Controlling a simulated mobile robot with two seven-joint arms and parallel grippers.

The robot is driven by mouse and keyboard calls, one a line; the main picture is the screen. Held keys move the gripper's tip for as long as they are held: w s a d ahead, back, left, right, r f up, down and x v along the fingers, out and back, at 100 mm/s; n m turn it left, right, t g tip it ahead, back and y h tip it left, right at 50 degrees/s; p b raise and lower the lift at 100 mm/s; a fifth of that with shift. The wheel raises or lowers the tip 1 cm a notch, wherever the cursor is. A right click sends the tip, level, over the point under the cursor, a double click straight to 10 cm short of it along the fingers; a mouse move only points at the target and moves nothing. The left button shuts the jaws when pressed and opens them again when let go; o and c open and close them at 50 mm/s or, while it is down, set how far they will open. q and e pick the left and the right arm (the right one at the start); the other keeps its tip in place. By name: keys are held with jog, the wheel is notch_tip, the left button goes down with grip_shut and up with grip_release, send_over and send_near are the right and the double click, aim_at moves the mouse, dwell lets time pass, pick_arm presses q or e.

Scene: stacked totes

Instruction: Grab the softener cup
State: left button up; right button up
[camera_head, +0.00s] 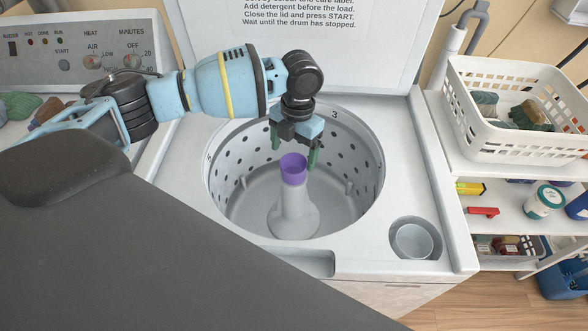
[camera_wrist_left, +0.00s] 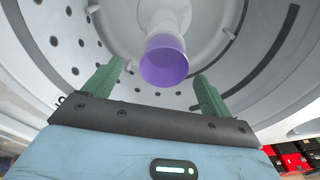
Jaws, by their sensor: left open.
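The purple softener cup (camera_head: 293,168) sits on top of the pale agitator post (camera_head: 295,212) in the middle of the washer drum. My left gripper (camera_head: 294,153) is open, with its green fingers hanging into the drum around the height of the cup. In the left wrist view the cup (camera_wrist_left: 164,62) lies just beyond and between the two fingertips (camera_wrist_left: 158,76). It does not look gripped, and I cannot tell whether a finger touches it. My right gripper is not in view.
The perforated drum wall (camera_head: 229,172) surrounds the fingers. The raised lid (camera_head: 340,62) stands behind my left arm. A round cup-like recess (camera_head: 413,240) is at the washer's front right corner. A white basket (camera_head: 510,129) stands on a shelf unit at right.

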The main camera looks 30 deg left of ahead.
aim_at(293, 166)
pick_arm(q)
jog(key=shift+s+d+f, duration=0.15)
jog(key=shift+s+f, duration=0.05)
jog(key=shift+f, duration=1.1)
jog(key=shift+s+d+f, duration=0.1)
jog(key=shift+s+f, duration=0.1)
jog(key=shift+f, duration=1.05)
jog(key=c, duration=1)
